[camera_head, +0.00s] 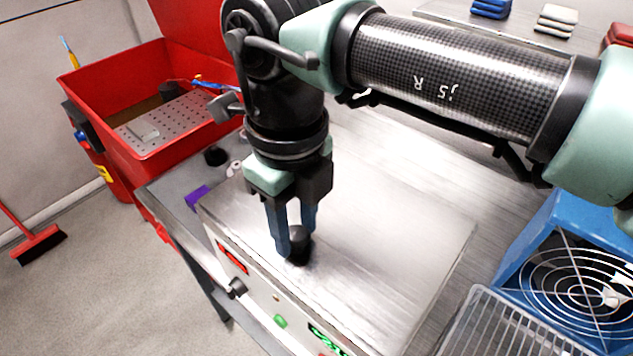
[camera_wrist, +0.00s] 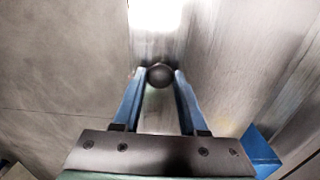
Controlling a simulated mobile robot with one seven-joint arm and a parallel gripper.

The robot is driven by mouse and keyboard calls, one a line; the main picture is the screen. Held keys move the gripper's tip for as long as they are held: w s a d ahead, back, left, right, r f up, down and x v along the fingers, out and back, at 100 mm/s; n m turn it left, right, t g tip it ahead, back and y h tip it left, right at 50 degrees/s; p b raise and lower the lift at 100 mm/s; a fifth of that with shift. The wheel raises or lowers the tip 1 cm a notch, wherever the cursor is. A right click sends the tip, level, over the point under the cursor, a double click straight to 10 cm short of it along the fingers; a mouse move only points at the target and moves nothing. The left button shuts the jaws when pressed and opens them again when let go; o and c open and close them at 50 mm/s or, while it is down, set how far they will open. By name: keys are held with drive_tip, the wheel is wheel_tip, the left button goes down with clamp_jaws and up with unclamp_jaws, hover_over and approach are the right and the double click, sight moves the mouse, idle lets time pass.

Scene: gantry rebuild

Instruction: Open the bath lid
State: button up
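The bath is a box-shaped unit with a flat, brushed-metal lid (camera_head: 390,230) on top. The lid lies level and closed on the bath. A round black knob (camera_head: 299,247) stands on the lid near its front edge; in the wrist view the knob (camera_wrist: 160,75) sits between the fingertips. My gripper (camera_head: 294,240) points down from above, with its two blue fingers on either side of the knob. In the wrist view my gripper (camera_wrist: 160,78) shows no clear gap between fingertips and knob, so it looks shut on it. The fingers hide part of the knob.
A red open bin (camera_head: 130,110) stands at left. A blue fan unit (camera_head: 545,235) and a wire rack (camera_head: 490,325) are at right. Folded cloths (camera_head: 555,20) lie behind.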

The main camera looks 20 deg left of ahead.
clamp_jaws()
idle(1.0)
